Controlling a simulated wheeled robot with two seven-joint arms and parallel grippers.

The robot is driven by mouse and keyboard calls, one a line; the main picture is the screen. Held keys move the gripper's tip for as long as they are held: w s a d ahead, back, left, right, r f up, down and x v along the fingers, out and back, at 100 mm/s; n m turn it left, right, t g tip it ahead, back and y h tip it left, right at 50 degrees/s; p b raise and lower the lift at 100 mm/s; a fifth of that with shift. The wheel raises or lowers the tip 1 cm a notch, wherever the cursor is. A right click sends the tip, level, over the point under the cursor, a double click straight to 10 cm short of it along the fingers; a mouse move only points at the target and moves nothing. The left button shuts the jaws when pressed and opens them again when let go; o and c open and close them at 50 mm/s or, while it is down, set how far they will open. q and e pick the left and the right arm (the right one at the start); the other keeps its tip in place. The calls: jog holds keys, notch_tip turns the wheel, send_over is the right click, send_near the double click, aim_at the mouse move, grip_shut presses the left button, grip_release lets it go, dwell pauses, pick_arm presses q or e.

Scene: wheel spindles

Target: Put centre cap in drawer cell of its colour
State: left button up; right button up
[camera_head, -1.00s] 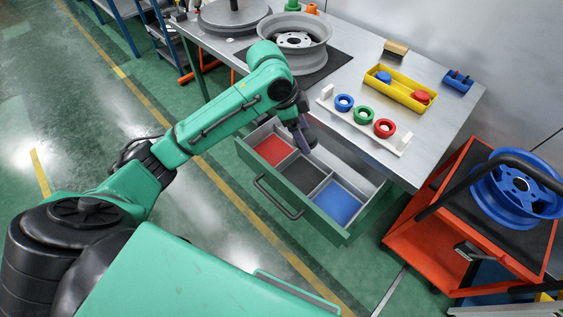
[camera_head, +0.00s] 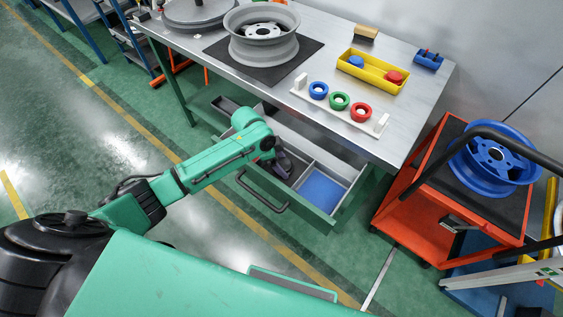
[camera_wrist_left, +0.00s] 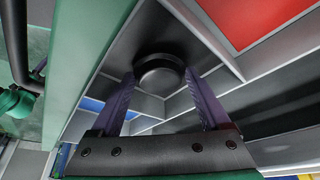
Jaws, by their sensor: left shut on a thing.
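My left gripper (camera_wrist_left: 160,98) has its purple fingers shut on a black centre cap (camera_wrist_left: 160,72), seen in the left wrist view. In the head view the left gripper (camera_head: 286,165) is at the middle of the open drawer (camera_head: 318,216), and the cap cannot be made out there. The wrist view shows the cap over a dark cell, with the red cell (camera_wrist_left: 255,18) at the upper right and the blue cell (camera_wrist_left: 92,104) at the lower left. The blue cell (camera_head: 322,190) shows clearly in the head view; my arm hides the red one. Whether the cap touches the cell floor cannot be told.
The workbench (camera_head: 330,55) overhangs the drawer. It bears a ring holder (camera_head: 340,105) with blue, green and red rings, a yellow tray (camera_head: 373,72) with a blue and a red piece, and a grey wheel (camera_head: 262,35). An orange cart (camera_head: 440,200) stands right.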

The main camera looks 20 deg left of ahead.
pick_arm(q)
jog(key=o, duration=1.2)
jog(key=shift+c, duration=0.2)
jog(key=shift+r, duration=0.2)
jog(key=v, duration=1.1)
jog(key=shift+a+r+p, duration=0.25)
jog(key=shift+r+p, duration=0.1)
jog(key=shift+p, duration=0.1)
